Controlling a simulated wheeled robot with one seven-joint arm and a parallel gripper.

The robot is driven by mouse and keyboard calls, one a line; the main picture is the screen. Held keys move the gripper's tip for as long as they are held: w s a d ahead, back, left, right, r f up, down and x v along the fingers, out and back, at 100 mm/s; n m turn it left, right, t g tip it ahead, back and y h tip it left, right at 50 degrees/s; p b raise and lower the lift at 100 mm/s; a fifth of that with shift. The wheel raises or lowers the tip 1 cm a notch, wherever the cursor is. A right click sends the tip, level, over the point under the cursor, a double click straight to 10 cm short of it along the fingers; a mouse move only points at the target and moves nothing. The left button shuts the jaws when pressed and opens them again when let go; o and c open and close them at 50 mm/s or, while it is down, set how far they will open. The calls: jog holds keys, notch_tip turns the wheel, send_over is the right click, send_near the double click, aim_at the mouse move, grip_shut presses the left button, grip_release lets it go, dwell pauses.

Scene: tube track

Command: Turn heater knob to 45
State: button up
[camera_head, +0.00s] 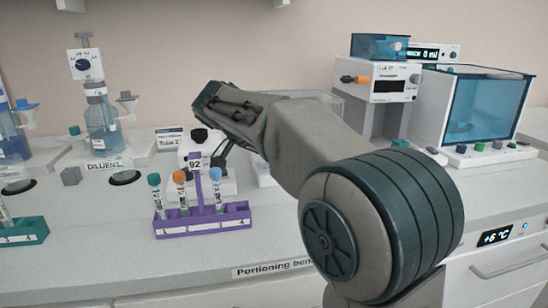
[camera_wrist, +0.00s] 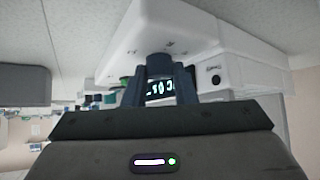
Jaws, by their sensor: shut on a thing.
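The heater is a white unit (camera_head: 190,150) on the bench behind the purple rack, partly covered by my arm in the head view. In the wrist view its white body (camera_wrist: 165,28) fills the top, turned over in the picture. A dark round knob (camera_wrist: 158,62) sits on it between the fingertips. My gripper (camera_wrist: 160,72) is shut on this knob. A small lit display (camera_wrist: 158,90) shows between the fingers, partly covered; its figures look upside down and I cannot read them surely. The knob's angle is not clear.
A purple rack (camera_head: 203,222) with several capped tubes and a "92" tag stands close in front of the heater. A diluent bottle (camera_head: 102,125) stands left. A white instrument (camera_head: 385,95) and a blue-windowed box (camera_head: 487,108) stand right.

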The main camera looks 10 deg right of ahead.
jog(key=shift+w+a+r+m+g+h+p, duration=0.1)
jog(key=shift+m+g+h+p, duration=0.1)
jog(key=shift+m+g+p, duration=0.25)
jog(key=shift+w+m+g+h+p, duration=0.1)
jog(key=shift+m+g+h, duration=0.2)
jog(key=shift+m, duration=0.35)
jog(key=shift+m+g+p, duration=0.4)
jog(key=shift+m+g, duration=0.25)
jog(key=shift+m, duration=0.15)
jog(key=o, duration=1)
jog(key=p+v, duration=0.4)
jog(key=v, duration=0.9)
jog(key=shift+a, duration=0.4)
jog(key=shift+d+r, duration=0.1)
